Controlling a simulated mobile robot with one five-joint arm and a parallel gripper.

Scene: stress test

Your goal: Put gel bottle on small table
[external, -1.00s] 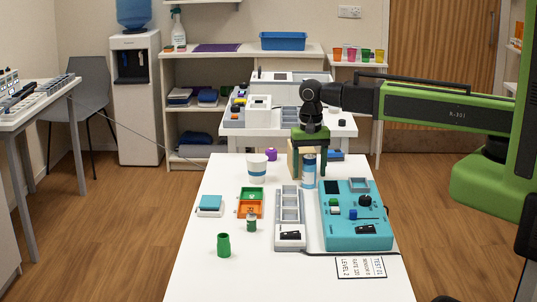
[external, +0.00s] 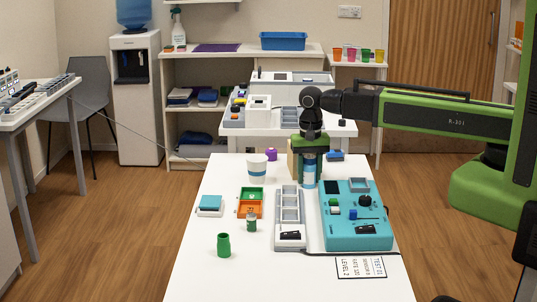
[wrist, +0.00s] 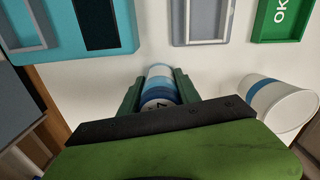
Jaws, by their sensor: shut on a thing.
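A blue and white bottle (external: 309,180), which I take as the gel bottle, stands upright at the far end of the white front table (external: 200,265). My gripper (external: 309,160) has come down over its upper part and is shut on it. In the wrist view the bottle (wrist: 160,80) sits between the two green fingers of my gripper (wrist: 158,88). The fingers hide part of its sides. A low white table (external: 341,66) with coloured cups stands at the back right; I cannot tell if it is the small table.
A white cup with a blue band (external: 257,171) stands left of the bottle. A teal panel (external: 350,232) lies to the right and a grey tray (external: 290,215) in front. A wooden block stands just behind the bottle. Another white table (external: 240,131) with devices is behind.

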